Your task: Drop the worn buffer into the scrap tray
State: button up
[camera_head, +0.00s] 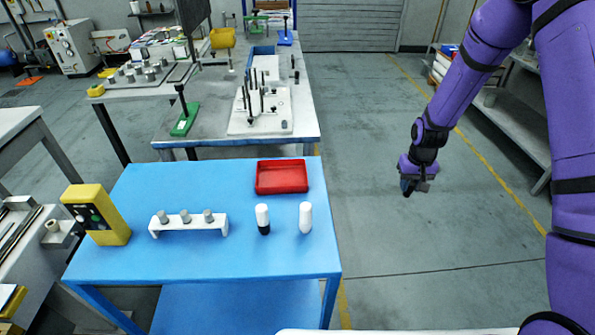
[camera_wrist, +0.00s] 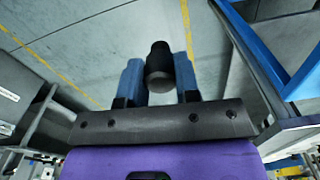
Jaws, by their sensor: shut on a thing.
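My gripper (camera_head: 408,187) hangs over the open floor, to the right of the blue table and apart from it. In the wrist view its two blue fingers (camera_wrist: 159,82) are shut on a short dark cylinder (camera_wrist: 160,62) with a greyer near end. It looks like the worn buffer, but no label shows on it. In the head view the held piece is only a small dark shape. A red tray (camera_head: 282,190), likely the scrap tray, sits at the back right of the blue table. It looks empty.
On the blue table (camera_head: 180,260) stand a white rack (camera_head: 188,230) with grey-topped pieces, a white bottle with a black lower part (camera_head: 263,219), a white bottle (camera_head: 305,217) and a yellow box (camera_head: 97,214). A grey workbench (camera_head: 205,130) with fixtures stands behind.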

aim_at(288, 180)
jog(key=j+z, duration=0.15)
jog(key=j, duration=0.4)
jog(key=k+j+z, duration=0.15)
jog(key=j, duration=0.4)
jog(key=k+j, duration=0.1)
jog(key=j, duration=0.55)
jog(key=j+z, duration=0.1)
jog(key=j, duration=0.55)
